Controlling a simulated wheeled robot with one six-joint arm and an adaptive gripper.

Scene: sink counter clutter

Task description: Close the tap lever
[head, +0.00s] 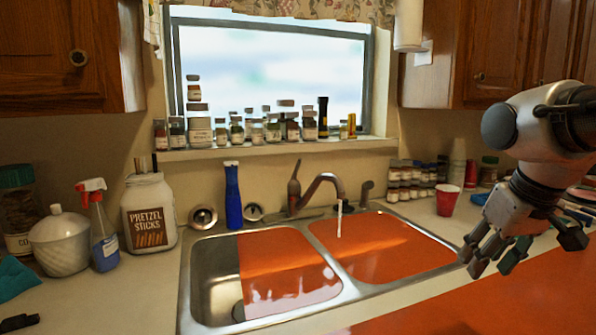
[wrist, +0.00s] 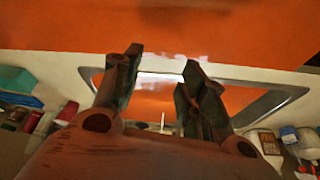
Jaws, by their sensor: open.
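The tap (head: 325,180) stands behind the double sink, with a bronze spout curving to the right. Its lever (head: 294,182) stands upright on the left side of the spout base. A thin pale stream of water (head: 339,218) falls from the spout into the right basin. My gripper (head: 490,262) hangs at the right of the head view, over the counter's right side, well apart from the lever. Its fingers also show in the wrist view (wrist: 158,70), spread apart with nothing between them. I cannot make out the lever in the wrist view.
The steel sink (head: 455,262) has orange surfaces showing in both basins. A blue bottle (head: 233,195) stands left of the tap. A red cup (head: 446,200) and several small jars (head: 405,190) stand at the right. A pretzel jar (head: 148,215) and spray bottle (head: 103,235) stand left.

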